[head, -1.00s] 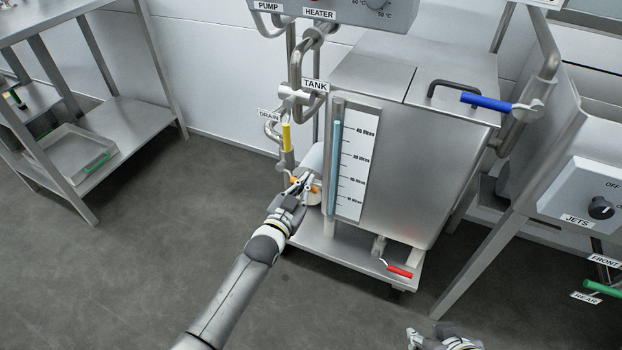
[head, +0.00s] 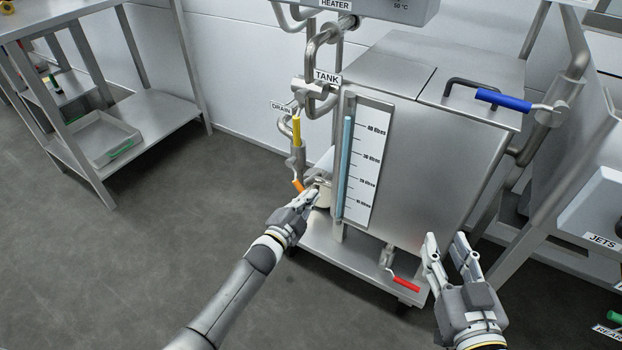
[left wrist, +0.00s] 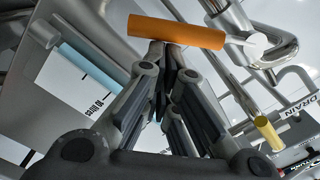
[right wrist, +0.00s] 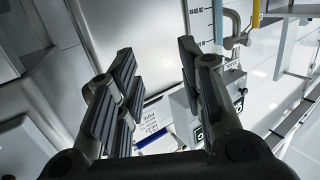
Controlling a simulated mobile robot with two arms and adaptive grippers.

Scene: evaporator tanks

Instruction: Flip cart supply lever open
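I cannot tell from any label which lever is the cart supply lever. An orange lever handle (head: 297,186) is low at the left of the steel cart tank (head: 440,165); the left wrist view shows it (left wrist: 175,32) lying across, just past the fingertips. My left gripper (head: 316,194) is beside it with fingers together, not around it. A red lever (head: 405,284) is at the cart's bottom front. My right gripper (head: 447,243) is open and empty, right of the red lever; the right wrist view shows its fingers (right wrist: 155,60) apart.
A yellow lever (head: 296,130) is on the drain pipe above the orange one. A blue lever (head: 503,100) is at the tank's upper right. Pipes stand behind the left gripper. A steel shelf (head: 150,115) is at the far left; the floor between is clear.

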